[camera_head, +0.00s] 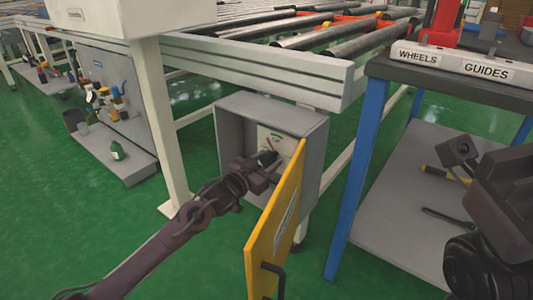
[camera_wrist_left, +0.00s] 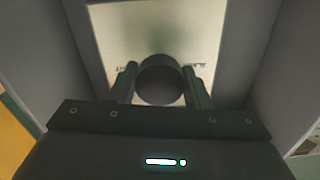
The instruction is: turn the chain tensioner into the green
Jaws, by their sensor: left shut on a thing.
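The chain tensioner is a dark round knob (camera_wrist_left: 160,82) on a pale panel, seen in the left wrist view between the two fingers of my left gripper (camera_wrist_left: 160,88). The fingers are shut on it from both sides. In the head view my left gripper (camera_head: 268,167) reaches into an open grey box (camera_head: 229,117) under the conveyor. A pale gauge plate (camera_head: 282,141) with a green patch and a red mark shows behind it. The knob is mostly hidden there by the gripper, and I cannot tell the exact reading. My right arm shows at the right edge, without clear fingers.
The box's yellow door (camera_head: 272,235) stands open just right of my left forearm. A roller conveyor (camera_head: 270,62) runs above the box. A blue-legged bench (camera_head: 455,85) with a grey lower shelf (camera_head: 385,215) stands at the right. Green floor is clear at the lower left.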

